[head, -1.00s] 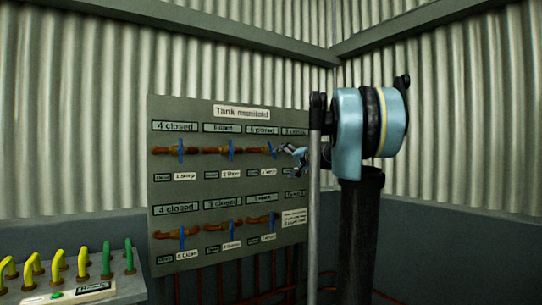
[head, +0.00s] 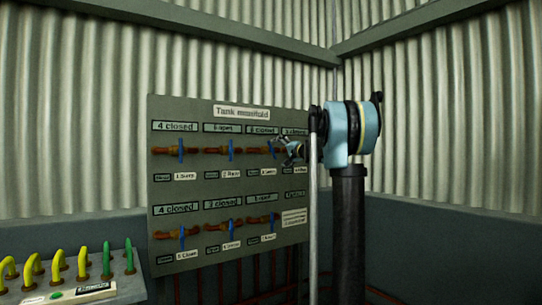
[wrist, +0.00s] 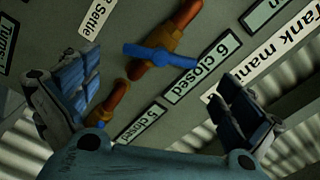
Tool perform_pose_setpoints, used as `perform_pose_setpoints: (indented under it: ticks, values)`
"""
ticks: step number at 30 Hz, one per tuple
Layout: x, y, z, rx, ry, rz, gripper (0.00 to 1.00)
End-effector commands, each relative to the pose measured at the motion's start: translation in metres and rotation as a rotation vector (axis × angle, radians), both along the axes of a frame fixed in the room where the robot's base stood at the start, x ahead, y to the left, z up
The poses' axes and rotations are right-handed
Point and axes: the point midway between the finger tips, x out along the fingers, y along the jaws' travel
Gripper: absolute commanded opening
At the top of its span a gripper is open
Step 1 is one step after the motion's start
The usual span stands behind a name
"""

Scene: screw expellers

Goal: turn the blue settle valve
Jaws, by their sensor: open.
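The settle valve is a blue bar handle (wrist: 160,55) set across a copper-brown pipe on the grey panel. In the wrist view it lies between a "Settle" plate (wrist: 98,18) and a "6 closed" sign (wrist: 202,67). In the head view it is the third valve (head: 272,147) of the top row. My gripper (wrist: 158,72) is open, its two dark-blue padded fingers apart on either side of the handle in the wrist picture. Nothing is between them in grip, and I cannot tell the remaining distance to the panel. In the head view my gripper (head: 293,150) is just right of the valve.
The tank manifold panel (head: 215,188) carries several similar valves; a "5 closed" sign (wrist: 139,124) and a neighbouring blue handle (wrist: 101,125) are close to my fingers. A box with yellow and green levers (head: 122,286) stands at lower left. Corrugated walls stand behind.

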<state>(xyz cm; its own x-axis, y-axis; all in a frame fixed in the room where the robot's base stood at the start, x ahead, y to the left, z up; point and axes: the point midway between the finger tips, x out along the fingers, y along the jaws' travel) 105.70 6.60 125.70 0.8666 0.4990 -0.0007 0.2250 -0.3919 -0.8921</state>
Motion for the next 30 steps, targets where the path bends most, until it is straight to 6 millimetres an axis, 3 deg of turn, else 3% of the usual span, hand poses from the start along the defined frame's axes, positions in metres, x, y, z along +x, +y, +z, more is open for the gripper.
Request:
perform_pose_setpoints:
  ticks: [15, 30]
  values:
    - [0.065, 0.038, 0.000, 0.000, 0.000, 0.002, 1.00]
    - [0.074, 0.044, 0.000, 0.000, 0.000, 0.001, 1.00]
